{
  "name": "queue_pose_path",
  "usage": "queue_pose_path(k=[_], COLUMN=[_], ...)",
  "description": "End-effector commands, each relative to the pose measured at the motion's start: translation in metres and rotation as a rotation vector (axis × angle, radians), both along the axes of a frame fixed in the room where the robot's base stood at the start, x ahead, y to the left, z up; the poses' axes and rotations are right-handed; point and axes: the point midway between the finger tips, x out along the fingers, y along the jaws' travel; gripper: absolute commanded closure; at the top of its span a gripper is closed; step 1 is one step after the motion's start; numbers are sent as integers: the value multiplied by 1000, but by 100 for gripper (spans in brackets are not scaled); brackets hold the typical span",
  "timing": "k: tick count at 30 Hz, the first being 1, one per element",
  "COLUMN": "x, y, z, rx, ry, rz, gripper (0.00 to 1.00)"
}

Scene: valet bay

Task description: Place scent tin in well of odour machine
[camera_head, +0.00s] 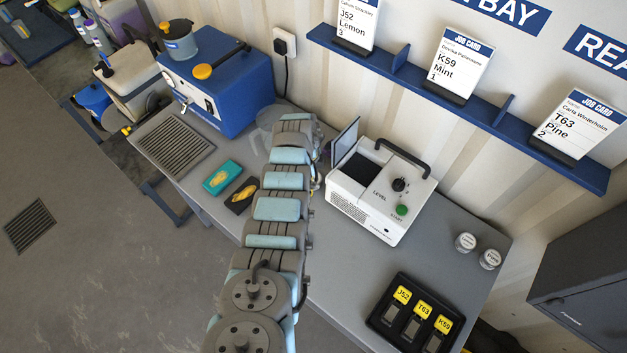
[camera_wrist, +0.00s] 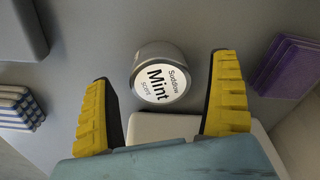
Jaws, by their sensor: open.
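A round grey scent tin (camera_wrist: 150,62) with a white label reading "Mint" stands on a grey surface in the wrist view. My gripper (camera_wrist: 163,70) is open, with one yellow finger on each side of the tin and visible gaps between; the jaws are not closed on it. In the head view my arm hides the gripper and this tin. The white odour machine (camera_head: 372,207) stands on the bench right of my arm, with a LEVEL knob, a green START button and its lid raised. Its dark well opening (camera_head: 361,168) shows; I see no tin in it.
Two more tins (camera_head: 466,242) (camera_head: 490,259) stand at the bench's right end. A black tray (camera_head: 380,318) holds tagged keys. A blue machine (camera_head: 215,90) stands at the back left. Job cards stand on the wall shelf (camera_head: 400,75). A purple block (camera_wrist: 287,68) and a striped cloth (camera_wrist: 18,108) flank the tin.

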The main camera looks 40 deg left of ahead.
Motion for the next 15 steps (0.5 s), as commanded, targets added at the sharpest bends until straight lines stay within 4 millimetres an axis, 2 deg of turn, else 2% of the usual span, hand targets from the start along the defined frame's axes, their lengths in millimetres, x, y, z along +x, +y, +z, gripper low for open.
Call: queue_pose_path(k=[6,15], x=[0,1], y=[-2,-1], z=[-10,-12], rx=[-1,2], ry=[2,-1], rz=[0,0], gripper=[9,9])
